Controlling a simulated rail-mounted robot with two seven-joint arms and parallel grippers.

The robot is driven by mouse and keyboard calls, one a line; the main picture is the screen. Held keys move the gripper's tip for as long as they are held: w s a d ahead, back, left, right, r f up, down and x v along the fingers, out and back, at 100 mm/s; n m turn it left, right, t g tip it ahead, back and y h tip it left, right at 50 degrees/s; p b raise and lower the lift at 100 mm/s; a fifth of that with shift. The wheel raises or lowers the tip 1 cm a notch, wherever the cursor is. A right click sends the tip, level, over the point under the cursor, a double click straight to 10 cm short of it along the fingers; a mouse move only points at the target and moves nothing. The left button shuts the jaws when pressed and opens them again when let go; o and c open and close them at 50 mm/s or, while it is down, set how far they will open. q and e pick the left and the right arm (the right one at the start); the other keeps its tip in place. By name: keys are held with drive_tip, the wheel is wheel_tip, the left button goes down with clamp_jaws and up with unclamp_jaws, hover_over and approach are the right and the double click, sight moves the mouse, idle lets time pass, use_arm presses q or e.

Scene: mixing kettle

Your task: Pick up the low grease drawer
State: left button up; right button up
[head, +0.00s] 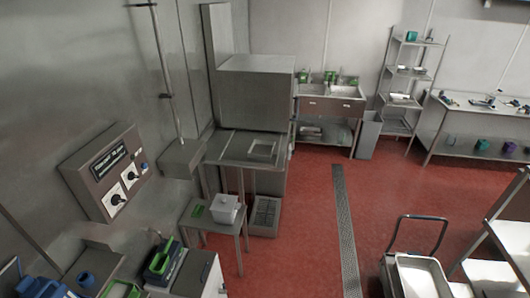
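Neither of my grippers shows in the head view. I cannot pick out the grease drawer with certainty. A low grey metal unit (265,212) with a slatted top stands on the red floor below the big steel machine (255,92). A shallow grey tray (263,148) lies on the steel shelf in front of that machine. Nothing of mine touches either one.
A small steel table (201,224) holds a white lidded container (225,208) and a green piece (198,211). A control panel (110,172) is on the left wall. A trolley (415,270) stands front right. Red floor is clear around the drain (345,225).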

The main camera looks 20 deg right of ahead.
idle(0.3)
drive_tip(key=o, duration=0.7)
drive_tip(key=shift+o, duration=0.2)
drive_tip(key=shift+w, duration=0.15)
